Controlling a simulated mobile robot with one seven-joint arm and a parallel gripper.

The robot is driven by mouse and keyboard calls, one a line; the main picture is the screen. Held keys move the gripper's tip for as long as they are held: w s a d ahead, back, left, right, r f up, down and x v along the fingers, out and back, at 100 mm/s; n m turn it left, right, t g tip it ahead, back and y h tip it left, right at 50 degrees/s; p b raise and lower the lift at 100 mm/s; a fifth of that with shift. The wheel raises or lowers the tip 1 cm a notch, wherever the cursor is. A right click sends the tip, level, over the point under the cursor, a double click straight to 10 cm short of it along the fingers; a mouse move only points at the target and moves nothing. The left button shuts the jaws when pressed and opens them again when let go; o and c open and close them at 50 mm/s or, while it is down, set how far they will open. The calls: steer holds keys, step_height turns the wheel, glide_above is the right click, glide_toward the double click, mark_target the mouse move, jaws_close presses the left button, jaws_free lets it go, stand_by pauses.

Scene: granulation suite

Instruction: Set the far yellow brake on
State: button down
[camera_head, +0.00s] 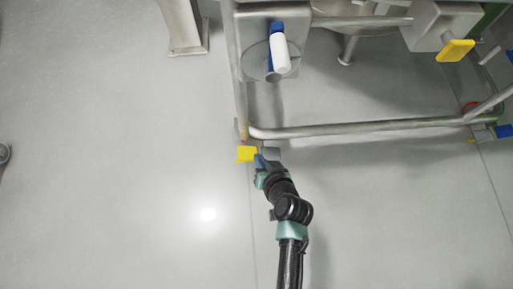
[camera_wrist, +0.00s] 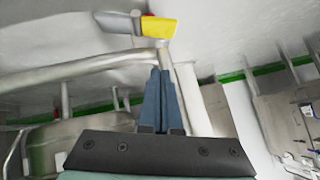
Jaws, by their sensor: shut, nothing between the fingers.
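A yellow brake pedal (camera_head: 246,153) sits at the near left corner of the steel frame, low by the floor. It also shows in the wrist view (camera_wrist: 160,27), beside a grey part and just beyond my fingertips. My gripper (camera_head: 262,160) is right beside this pedal; its blue fingers (camera_wrist: 162,72) are together with nothing between them. I cannot tell whether they touch the pedal or the post below it. The pedal's position, on or off, is not clear.
The steel frame's lower rail (camera_head: 370,126) runs right from the corner by my gripper. A larger yellow handle (camera_head: 455,50) is on a steel box at the upper right. A white-and-blue handle (camera_head: 280,52) is at upper middle. The floor (camera_head: 110,170) at left is clear.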

mark_target(243, 159)
steer(key=b+x, duration=0.2)
steer(key=x, duration=0.1)
steer(key=b+x, duration=0.2)
steer(key=x, duration=0.1)
steer(key=s+f+b+x, duration=0.1)
steer(key=b+x, duration=0.1)
steer(key=x, duration=0.1)
steer(key=shift+w+a+f, duration=0.1)
steer(key=shift+a+f, duration=0.05)
steer(key=shift+f, duration=0.1)
steer(key=shift+a+f+b, duration=0.35)
steer(key=shift+f+b, duration=0.35)
steer(key=shift+f, duration=0.15)
steer(key=shift+a+r+p, duration=0.1)
steer(key=shift+p, duration=0.3)
steer(key=shift+a+f+n+h+p, duration=0.2)
steer(key=shift+f+n+h+p, duration=0.1)
steer(key=shift+h+p, duration=0.25)
steer(key=shift+a+f, duration=0.55)
steer(key=shift+f, duration=0.2)
steer(key=shift+a+f, duration=0.25)
steer(key=shift+f, duration=0.25)
